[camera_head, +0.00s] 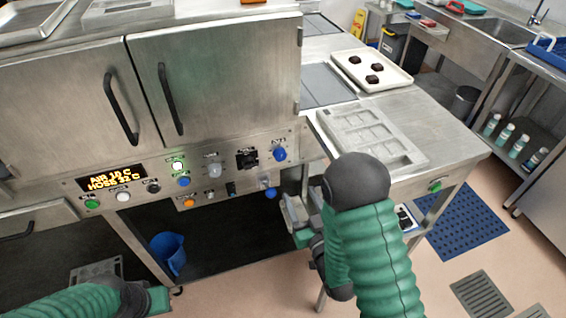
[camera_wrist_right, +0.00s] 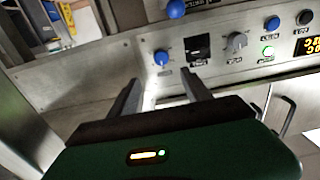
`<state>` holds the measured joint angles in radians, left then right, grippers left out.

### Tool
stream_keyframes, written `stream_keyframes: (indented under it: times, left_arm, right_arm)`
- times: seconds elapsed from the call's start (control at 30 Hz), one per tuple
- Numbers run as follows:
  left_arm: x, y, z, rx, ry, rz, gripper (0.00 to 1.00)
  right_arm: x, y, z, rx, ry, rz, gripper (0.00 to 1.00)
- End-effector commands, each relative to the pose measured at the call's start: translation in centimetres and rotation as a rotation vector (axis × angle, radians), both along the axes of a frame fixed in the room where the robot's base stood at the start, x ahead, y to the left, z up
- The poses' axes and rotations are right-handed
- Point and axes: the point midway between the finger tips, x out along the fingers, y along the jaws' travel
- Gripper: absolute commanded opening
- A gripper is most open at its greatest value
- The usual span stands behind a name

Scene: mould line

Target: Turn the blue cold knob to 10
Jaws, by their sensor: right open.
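A blue knob (camera_head: 280,154) sits at the right end of the steel control panel. It also shows in the right wrist view (camera_wrist_right: 162,57), its label too small to read. My right gripper (camera_head: 292,212) is open, below and in front of the panel's right end. In the wrist view its two fingers (camera_wrist_right: 160,82) are apart and empty. The blue knob appears beyond the gap between their tips, not gripped. My left gripper (camera_head: 158,299) is low at the left; its fingers do not show clearly.
Beside the knob are a black switch (camera_head: 246,158) and a grey knob (camera_head: 213,169). A blue ball-shaped part (camera_head: 270,193) protrudes below. An orange-lit display (camera_head: 111,178) is at the panel's left. A tray mould (camera_head: 370,138) lies on the right counter.

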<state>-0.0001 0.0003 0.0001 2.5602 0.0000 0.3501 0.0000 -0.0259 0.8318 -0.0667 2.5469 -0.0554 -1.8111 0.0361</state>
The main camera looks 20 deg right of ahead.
Motion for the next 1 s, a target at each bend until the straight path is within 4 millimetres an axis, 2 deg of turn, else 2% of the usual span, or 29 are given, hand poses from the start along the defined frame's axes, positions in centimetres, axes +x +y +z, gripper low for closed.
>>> stream_keyframes:
  times: [0.03,0.1,0.2,0.5,0.6,0.77,1.0]
  left_arm:
    - [0.0,0.0,-2.5,0.0,0.0,0.0,0.0]
    - [0.0,0.0,-4.1,0.0,0.0,0.0,0.0]
    - [0.0,0.0,-2.5,0.0,0.001,0.0,0.0]
    - [0.0,0.0,-2.3,0.0,-0.001,0.0,0.0]
    - [0.0,0.0,-2.3,0.0,-0.001,0.0,0.0]
    - [0.0,0.0,-2.3,0.0,0.0,0.0,0.0]
    - [0.0,0.0,-2.3,0.0,-0.001,0.0,0.0]
  right_arm:
    - [0.5,0.0,-1.1,0.0,-0.009,0.001,0.57]
    - [1.1,0.1,-1.1,0.0,-0.009,0.0,0.57]
    - [3.7,0.2,0.2,0.0,-0.004,0.001,0.57]
    - [11.5,0.4,0.1,0.0,-0.002,0.0,0.57]
    - [13.4,0.5,0.0,0.0,-0.001,0.0,0.57]
    - [14.9,0.5,0.0,0.0,0.001,0.0,0.57]
    - [15.1,0.5,0.0,0.0,0.002,0.0,0.57]
